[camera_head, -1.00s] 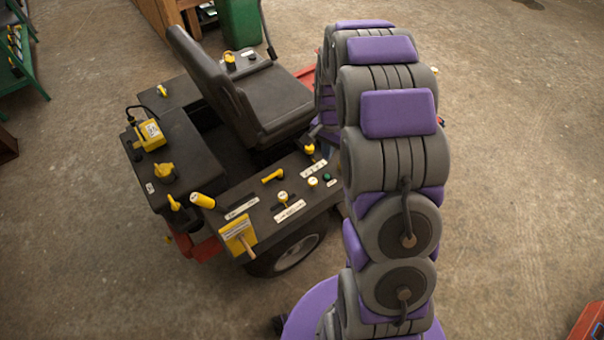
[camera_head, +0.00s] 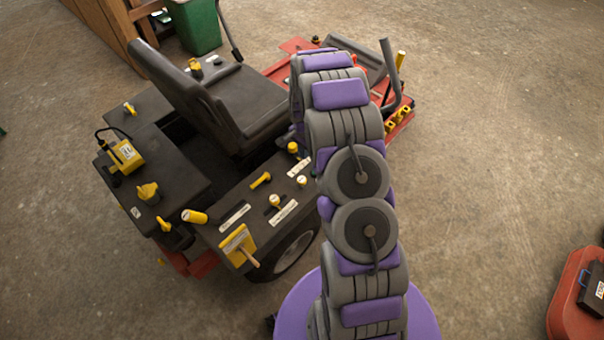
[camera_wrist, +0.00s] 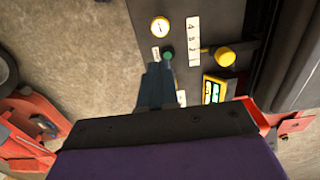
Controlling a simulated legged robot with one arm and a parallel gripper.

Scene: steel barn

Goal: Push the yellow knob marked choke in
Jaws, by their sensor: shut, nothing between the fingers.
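A round yellow knob with a pale marked cap (camera_wrist: 159,27) stands on the dark console of a ride-on machine. It also shows in the head view (camera_head: 302,181), just left of my arm. I cannot read the word choke on it or on any label. My gripper (camera_wrist: 158,68) is shut and empty, its fingertips pointing at the console near a small green knob (camera_wrist: 168,55), short of the yellow knob. I cannot tell whether the tips touch anything. In the head view my arm hides the gripper.
Another yellow knob (camera_wrist: 226,57) stands beside a numbered white strip (camera_wrist: 194,40). A yellow-and-black box (camera_wrist: 216,92) sits below it. The head view shows a yellow lever (camera_head: 261,179), a black seat (camera_head: 240,100) and a red case (camera_head: 578,295) on the floor.

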